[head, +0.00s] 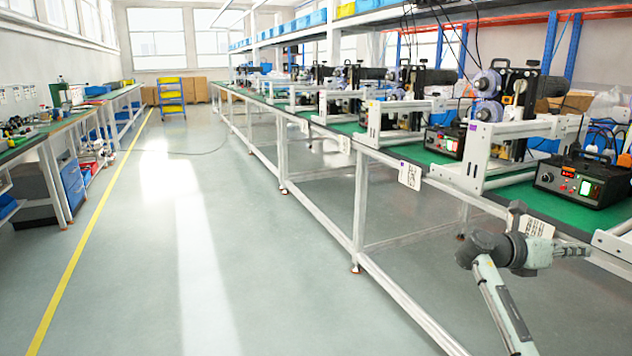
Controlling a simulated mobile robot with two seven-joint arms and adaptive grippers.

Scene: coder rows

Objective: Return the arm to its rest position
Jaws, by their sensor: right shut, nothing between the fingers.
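My right arm (503,305) rises from the bottom right of the head view and bends at a dark joint. My right gripper (583,250) points to the right, close to the front edge of the long bench (405,157). It is shut, with nothing held in it. It looks small here, and I cannot tell whether it is clear of the bench edge. My left arm and left gripper are out of view.
Coder machines (505,105) stand in a row on the bench's green top. A black control box (585,180) with a lit green switch sits near my right gripper. White label cards (410,175) hang along the edge. The aisle floor (200,230) is clear.

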